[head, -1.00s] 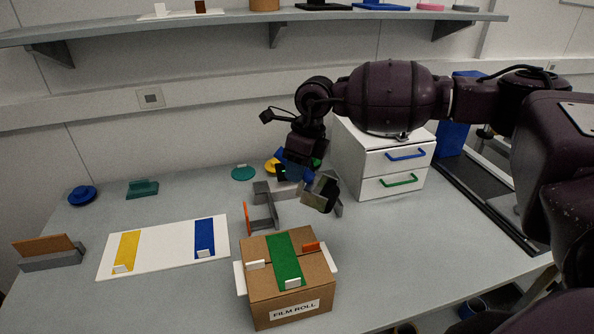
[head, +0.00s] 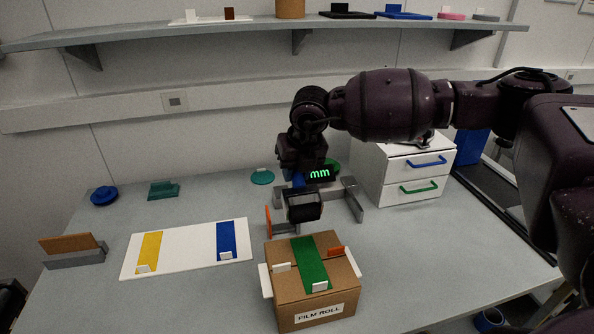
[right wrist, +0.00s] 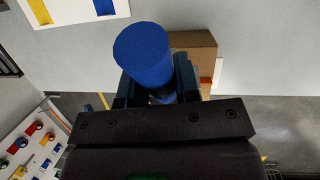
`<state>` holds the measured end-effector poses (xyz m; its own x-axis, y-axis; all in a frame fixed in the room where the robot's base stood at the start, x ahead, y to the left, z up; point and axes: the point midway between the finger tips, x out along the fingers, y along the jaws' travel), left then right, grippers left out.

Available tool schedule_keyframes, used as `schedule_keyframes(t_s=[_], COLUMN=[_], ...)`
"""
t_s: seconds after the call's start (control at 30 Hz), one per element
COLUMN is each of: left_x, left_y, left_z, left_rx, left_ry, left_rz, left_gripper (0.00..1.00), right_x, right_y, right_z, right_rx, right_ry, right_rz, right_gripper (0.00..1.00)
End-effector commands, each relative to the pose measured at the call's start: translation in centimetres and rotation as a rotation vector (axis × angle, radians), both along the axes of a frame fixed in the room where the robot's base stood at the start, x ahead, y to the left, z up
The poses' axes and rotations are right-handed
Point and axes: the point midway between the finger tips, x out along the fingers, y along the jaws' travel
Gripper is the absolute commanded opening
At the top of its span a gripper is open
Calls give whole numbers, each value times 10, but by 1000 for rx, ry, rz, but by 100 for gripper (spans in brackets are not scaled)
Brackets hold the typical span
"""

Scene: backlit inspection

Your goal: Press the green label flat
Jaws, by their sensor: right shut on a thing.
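The green label (head: 311,262) is a strip running down the top of a brown carton (head: 285,301) marked FILM ROLL. A white tab sits at the label's near end. My right gripper (head: 299,178) is above and behind the carton, shut on a tool with a blue cylindrical handle and a dark block (head: 304,206) at its lower end. The block is apart from the label. In the right wrist view the blue handle (right wrist: 146,55) stands between the fingers (right wrist: 150,92) and hides part of the carton (right wrist: 196,46). My left gripper is not in view.
A white board (head: 188,247) with yellow and blue strips lies left of the carton. A grey stand (head: 350,201) is behind it, near a white drawer unit (head: 400,180). A small display with green characters (head: 319,174) shows beside my gripper. Table front left is clear.

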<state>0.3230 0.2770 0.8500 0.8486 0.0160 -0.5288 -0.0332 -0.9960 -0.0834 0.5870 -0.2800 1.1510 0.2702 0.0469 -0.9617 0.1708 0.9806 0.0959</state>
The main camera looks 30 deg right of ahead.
Motion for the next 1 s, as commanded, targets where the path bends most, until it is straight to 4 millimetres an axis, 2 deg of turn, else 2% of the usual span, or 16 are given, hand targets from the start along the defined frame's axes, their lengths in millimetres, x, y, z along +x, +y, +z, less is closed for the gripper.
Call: schedule_keyframes(t_s=[0.37,0.57,1.0], left_x=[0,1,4], left_y=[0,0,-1], left_z=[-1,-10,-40], left_rx=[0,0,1], left_ry=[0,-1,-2], left_rz=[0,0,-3], left_gripper=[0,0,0], right_x=[0,0,0], right_y=[0,0,0], right_z=[0,-2,-42], right_rx=[-2,-7,-7], right_ry=[-1,0,3], right_rz=[-2,-6,-6], right_gripper=[6,6,6])
